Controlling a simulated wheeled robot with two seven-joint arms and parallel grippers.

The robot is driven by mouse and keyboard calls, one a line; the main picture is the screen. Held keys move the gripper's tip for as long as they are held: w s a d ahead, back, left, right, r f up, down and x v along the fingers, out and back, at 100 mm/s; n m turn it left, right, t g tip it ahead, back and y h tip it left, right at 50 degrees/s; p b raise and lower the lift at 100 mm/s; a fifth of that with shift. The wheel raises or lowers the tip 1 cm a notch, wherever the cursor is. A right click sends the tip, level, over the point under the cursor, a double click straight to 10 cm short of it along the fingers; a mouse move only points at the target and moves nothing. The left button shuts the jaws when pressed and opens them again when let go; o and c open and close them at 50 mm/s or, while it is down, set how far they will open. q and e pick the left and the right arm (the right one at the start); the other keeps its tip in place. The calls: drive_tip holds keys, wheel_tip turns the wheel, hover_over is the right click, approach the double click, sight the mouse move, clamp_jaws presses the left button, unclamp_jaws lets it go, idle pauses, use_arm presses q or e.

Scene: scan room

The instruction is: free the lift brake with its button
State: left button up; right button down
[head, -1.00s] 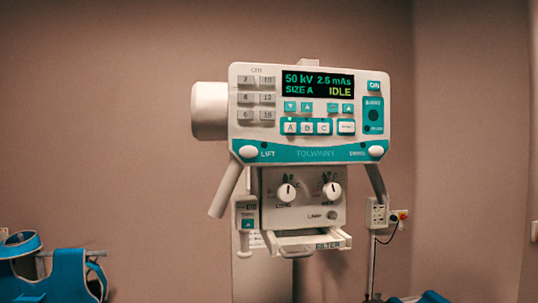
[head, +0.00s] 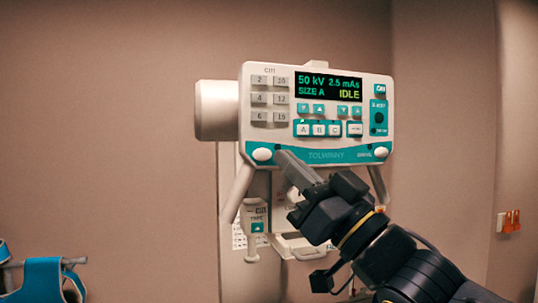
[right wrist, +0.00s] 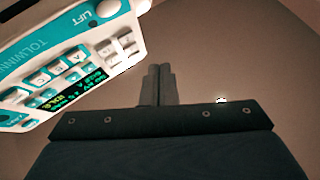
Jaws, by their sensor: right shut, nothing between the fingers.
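The white and teal control panel (head: 210,152) faces me in the head view. Its round white lift button (head: 262,154) is at the lower left corner; it also shows in the right wrist view (right wrist: 107,8), beside the word LIFT. My right gripper (head: 281,154) reaches up from the lower right, with its fingertips just right of the lift button. In the right wrist view its fingers (right wrist: 158,70) are together and empty. I cannot tell whether the tips touch the panel. The second white button (head: 381,152) is at the panel's lower right. My left gripper is not in view.
The display (head: 328,87) reads 50 kV, 2.5 mAs, SIZE A, IDLE. A white cylinder (head: 216,110) sticks out left of the panel. A handle bar (head: 238,192) slants down below it. Blue straps (head: 42,280) hang at lower left.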

sight(262, 154)
drive_tip(key=w+a+p, duration=0.2)
drive_tip(key=w+p, duration=0.1)
drive_tip(key=w, duration=0.5)
drive_tip(key=shift+w+a, duration=0.2)
drive_tip(key=shift+a, duration=0.1)
idle(2.1)
drive_tip(key=shift+w+a, duration=0.15)
drive_tip(key=shift+w, duration=0.25)
drive_tip(key=shift+w+a+p, duration=0.1)
drive_tip(key=shift+w+p, duration=0.25)
drive_tip(key=shift+p, duration=0.05)
idle(0.5)
drive_tip(key=shift+s, duration=0.1)
drive_tip(key=shift+s+d+b, duration=0.2)
drive_tip(key=shift+s+b, duration=0.3)
drive_tip(key=shift+s, duration=0.15)
